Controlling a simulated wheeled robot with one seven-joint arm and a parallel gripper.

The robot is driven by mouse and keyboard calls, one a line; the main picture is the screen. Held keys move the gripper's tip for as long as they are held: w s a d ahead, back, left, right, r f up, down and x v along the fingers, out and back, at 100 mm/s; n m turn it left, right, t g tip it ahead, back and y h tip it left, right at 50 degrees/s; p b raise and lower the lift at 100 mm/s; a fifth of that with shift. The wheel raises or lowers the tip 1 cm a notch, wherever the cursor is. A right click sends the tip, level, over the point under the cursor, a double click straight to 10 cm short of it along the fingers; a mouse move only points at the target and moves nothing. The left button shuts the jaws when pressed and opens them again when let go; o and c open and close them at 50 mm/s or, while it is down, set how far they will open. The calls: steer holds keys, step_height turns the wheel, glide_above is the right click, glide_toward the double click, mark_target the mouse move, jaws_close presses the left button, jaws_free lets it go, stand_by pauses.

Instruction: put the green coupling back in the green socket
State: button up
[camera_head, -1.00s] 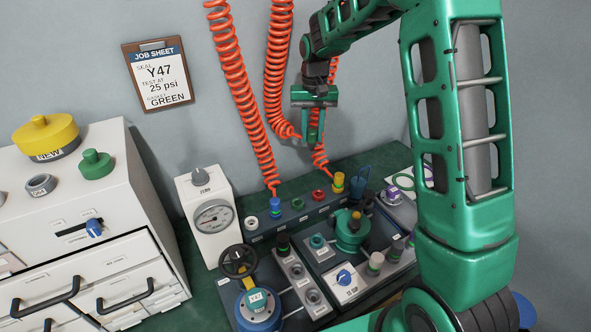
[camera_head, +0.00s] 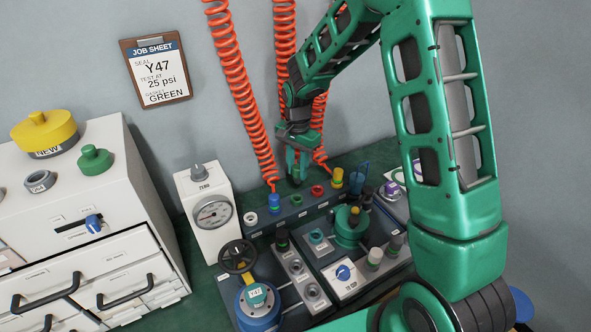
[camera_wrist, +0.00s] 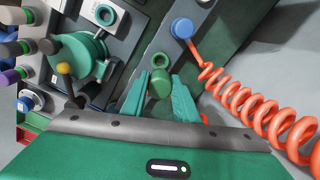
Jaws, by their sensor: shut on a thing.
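My gripper (camera_head: 297,178) is low over the back row of sockets, fingers pointing down. In the wrist view its two fingers (camera_wrist: 162,92) are on either side of the green coupling (camera_wrist: 160,86), and it is shut on that coupling. The green socket (camera_wrist: 157,59) shows as a green ring just beyond the coupling, beside the blue coupling. In the head view the green socket (camera_head: 297,202) is below the fingertips, between the blue and red positions. The coupling looks apart from the socket; the exact height gap is unclear. In the head view the fingers largely hide the coupling.
The blue coupling (camera_head: 274,203) with its orange hose (camera_wrist: 240,98) stands beside the green socket. A red fitting (camera_head: 318,191) and yellow coupling (camera_head: 338,179) are on the other side. A gauge box (camera_head: 212,213) stands left; a green fixture (camera_head: 350,226) stands in front.

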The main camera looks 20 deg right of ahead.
mark_target(297, 183)
steer(key=shift+f, duration=2.85)
steer(key=shift+s+a, duration=0.15)
steer(key=shift+f, duration=1.3)
steer(key=o, duration=1.2)
step_height(297, 183, up, 10)
steer(key=shift+r, duration=0.3)
